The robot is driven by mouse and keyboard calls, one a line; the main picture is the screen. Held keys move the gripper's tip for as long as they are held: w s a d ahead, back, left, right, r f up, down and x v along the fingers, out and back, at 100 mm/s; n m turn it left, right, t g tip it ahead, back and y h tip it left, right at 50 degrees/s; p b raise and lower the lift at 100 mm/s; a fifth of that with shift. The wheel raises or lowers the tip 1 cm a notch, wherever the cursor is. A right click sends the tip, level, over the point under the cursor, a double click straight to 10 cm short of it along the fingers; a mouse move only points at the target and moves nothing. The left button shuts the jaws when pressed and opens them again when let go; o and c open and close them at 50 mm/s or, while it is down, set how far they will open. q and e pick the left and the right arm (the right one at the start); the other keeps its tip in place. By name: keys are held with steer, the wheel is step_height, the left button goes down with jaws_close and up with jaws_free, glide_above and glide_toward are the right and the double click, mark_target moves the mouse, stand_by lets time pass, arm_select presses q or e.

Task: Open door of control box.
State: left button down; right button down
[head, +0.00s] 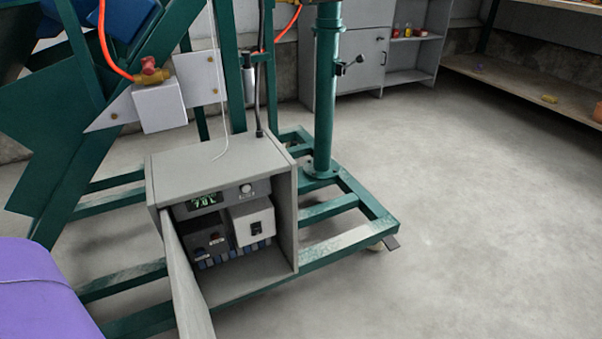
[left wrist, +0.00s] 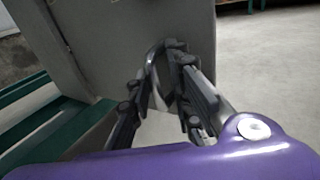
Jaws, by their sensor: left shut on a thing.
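The grey control box (head: 218,158) stands on the green frame's base in the head view. Its door (head: 186,278) is swung out towards me from the left side and shows nearly edge-on. Inside are a green lit display (head: 205,200), a white switch unit (head: 254,223) and wired terminals. In the left wrist view, my left gripper (left wrist: 163,62) is shut on the curved metal handle (left wrist: 151,54) of the grey door panel (left wrist: 108,35). In the head view the handle and left gripper are out of sight. My right gripper is not in view.
The green frame (head: 340,246) runs under and around the box, with an upright post (head: 327,90) behind it. A white box with an orange hose (head: 102,40) hangs above left. A grey cabinet (head: 350,65) stands at the back. The floor to the right is clear.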

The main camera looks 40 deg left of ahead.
arm_select(q)
steer(key=shift+s+a+r+y, duration=0.1)
steer(key=shift+s+a+y, duration=0.1)
steer(key=shift+a, duration=0.45)
steer(key=shift+s+a+y, duration=0.1)
steer(key=shift+s+a, duration=0.1)
steer(key=shift+a, duration=0.4)
steer(key=shift+w, duration=0.1)
steer(key=c, duration=2.1)
jaws_free()
steer(key=s+d, duration=0.1)
steer(key=s, duration=1.1)
steer(key=shift+s+d, duration=0.2)
steer(key=shift+s, duration=0.05)
steer(key=shift+w, duration=0.1)
